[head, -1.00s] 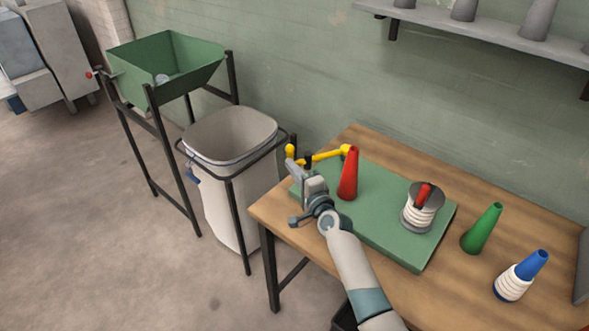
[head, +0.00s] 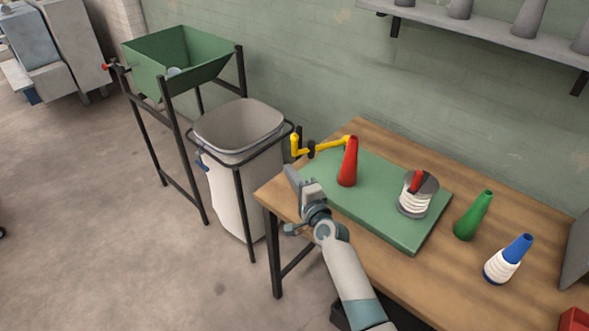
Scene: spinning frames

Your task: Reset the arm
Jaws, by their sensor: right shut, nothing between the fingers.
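My right gripper (head: 289,200) is at the left front edge of the wooden table, its arm coming up from the bottom of the view. It is shut and holds nothing. It is apart from the yellow crank (head: 320,147), which stands at the far left end of the green board (head: 385,228). A red cone (head: 348,164) stands upright on the board beside the crank. My left gripper is not in view.
On the board is a white-wound spool (head: 413,206) with a red tip. A green cone (head: 473,216) and a blue cone with white thread (head: 508,260) stand on the table (head: 455,275). A bin (head: 240,170) and green hopper (head: 180,60) stand left. A shelf (head: 490,33) is above.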

